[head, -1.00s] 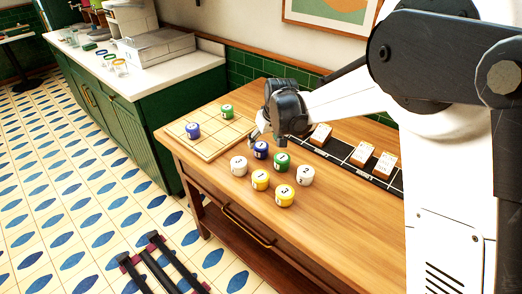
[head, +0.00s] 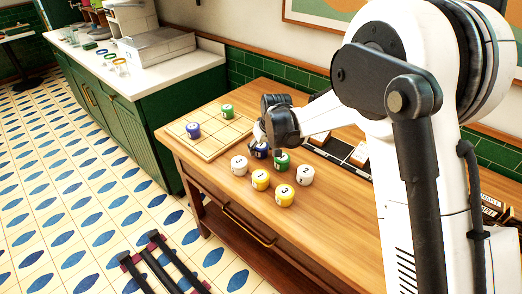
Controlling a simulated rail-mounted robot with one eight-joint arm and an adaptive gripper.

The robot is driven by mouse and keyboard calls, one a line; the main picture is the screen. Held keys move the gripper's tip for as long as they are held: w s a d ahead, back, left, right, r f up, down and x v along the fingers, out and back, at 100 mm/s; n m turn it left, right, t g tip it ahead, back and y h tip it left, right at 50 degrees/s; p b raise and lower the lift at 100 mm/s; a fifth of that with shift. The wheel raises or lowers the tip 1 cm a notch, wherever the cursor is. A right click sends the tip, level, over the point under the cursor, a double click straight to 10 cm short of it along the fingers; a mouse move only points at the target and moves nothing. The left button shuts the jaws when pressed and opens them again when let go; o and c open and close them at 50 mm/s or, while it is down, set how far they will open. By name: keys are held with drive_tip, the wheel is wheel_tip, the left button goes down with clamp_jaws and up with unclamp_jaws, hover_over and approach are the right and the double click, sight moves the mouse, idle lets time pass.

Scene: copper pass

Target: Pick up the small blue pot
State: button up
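A blue pot (head: 260,153) with a white label stands on the wooden table, partly hidden under my gripper (head: 261,143). My gripper points down right at this pot, its fingers at or around the pot's top. The fingertips are small and partly hidden, so I cannot tell whether they touch it or how far they are open. Another blue pot (head: 193,130) stands on the gridded wooden board at the table's left end, apart from my gripper. I cannot tell the two blue pots' sizes apart clearly.
Close by stand a green pot (head: 282,161), white pots (head: 239,165) (head: 304,176) and yellow pots (head: 260,179) (head: 285,195). Another green pot (head: 227,111) is on the board (head: 209,148). A dark strip with cards (head: 359,155) lies behind. The table's front right is clear.

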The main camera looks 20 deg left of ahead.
drive_tip(key=c, duration=0.8)
drive_tip(key=shift+c, duration=0.2)
drive_tip(key=shift+r, duration=0.2)
